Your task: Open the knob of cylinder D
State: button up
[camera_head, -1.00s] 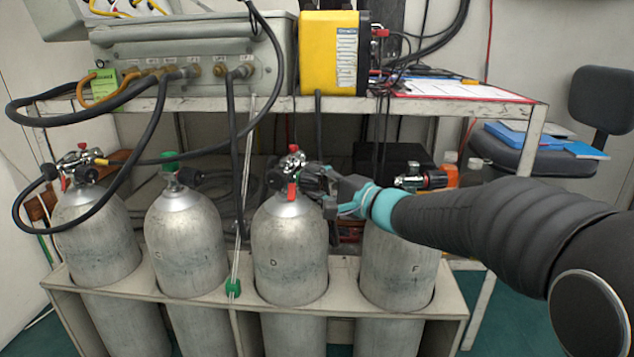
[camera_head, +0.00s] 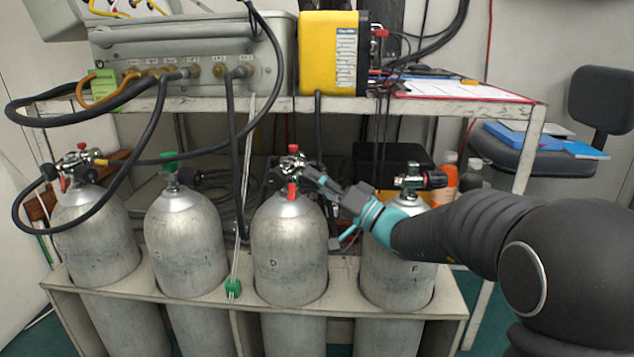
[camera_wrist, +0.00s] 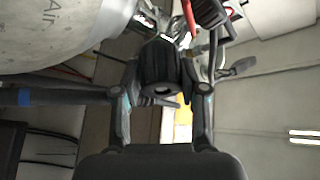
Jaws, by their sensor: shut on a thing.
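Cylinder D (camera_head: 290,240) is a grey metal cylinder marked "D", standing upright in the rack. Its valve (camera_head: 292,162) on top has a red part at the front. My gripper (camera_head: 312,176) reaches in from the right to the right side of this valve. In the wrist view, the black ribbed knob (camera_wrist: 160,62) sits between the two fingers of my gripper (camera_wrist: 163,92), which are shut on it. The grey curved cylinder body fills the upper left there. In the head view the knob is hidden by the fingers, and I cannot tell how far it is turned.
Cylinder F (camera_head: 398,262) stands close on the right, below my wrist, with its own black knob (camera_head: 435,180). Two more cylinders stand on the left, with hoses around them. The rack (camera_head: 350,312) holds them. A shelf (camera_head: 480,103) with the panel box (camera_head: 190,60) is above.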

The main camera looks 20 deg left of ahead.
jog(key=shift+f+n, duration=0.1)
jog(key=shift+n, duration=0.5)
jog(key=o, duration=1.2)
jog(key=shift+c, duration=0.2)
jog(key=v, duration=1.2)
